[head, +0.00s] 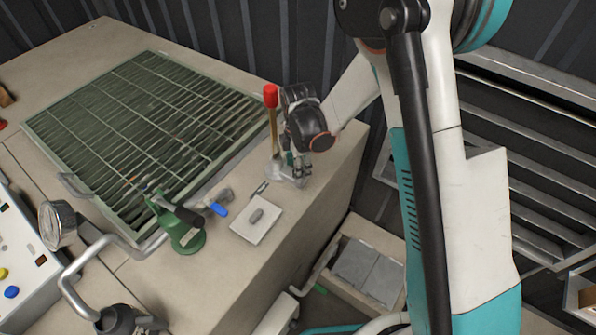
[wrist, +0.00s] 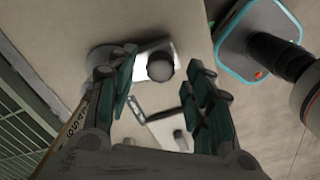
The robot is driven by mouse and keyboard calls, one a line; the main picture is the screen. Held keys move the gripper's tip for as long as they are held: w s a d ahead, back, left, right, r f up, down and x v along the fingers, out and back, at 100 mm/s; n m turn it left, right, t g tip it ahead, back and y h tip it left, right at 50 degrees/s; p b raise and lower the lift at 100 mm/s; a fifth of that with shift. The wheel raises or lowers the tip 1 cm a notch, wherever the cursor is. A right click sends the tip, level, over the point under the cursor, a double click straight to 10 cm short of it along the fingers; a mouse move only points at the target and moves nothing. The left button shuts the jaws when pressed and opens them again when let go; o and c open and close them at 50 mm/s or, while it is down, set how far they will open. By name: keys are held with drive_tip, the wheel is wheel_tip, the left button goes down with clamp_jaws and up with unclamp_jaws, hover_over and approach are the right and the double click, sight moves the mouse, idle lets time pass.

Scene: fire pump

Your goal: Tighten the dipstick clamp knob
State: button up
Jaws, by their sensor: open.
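The dipstick shows in the head view as a thin yellowish stick (head: 273,132) with a red top (head: 270,96), upright near the right edge of the worktop. In the wrist view its marked scale (wrist: 72,128) runs along the left. A dark round knob (wrist: 160,66) shows between my fingers in the wrist view, over a bright metal piece (wrist: 150,50) that looks like the clamp. My gripper (head: 296,170) points down just right of the dipstick. Its fingers (wrist: 163,88) are open on either side of the knob, with gaps visible. In the head view my gripper hides the knob.
A pale plate with a grey piece (head: 257,220) and a small dark tool (head: 260,188) lie nearby. A green valve-like fitting (head: 185,230), a blue-handled part (head: 219,209) and a green grating (head: 140,120) are to the left. The worktop edge drops off at right.

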drive_tip(key=shift+f, duration=1.05)
drive_tip(key=c, duration=1)
drive_tip(key=shift+c, duration=0.2)
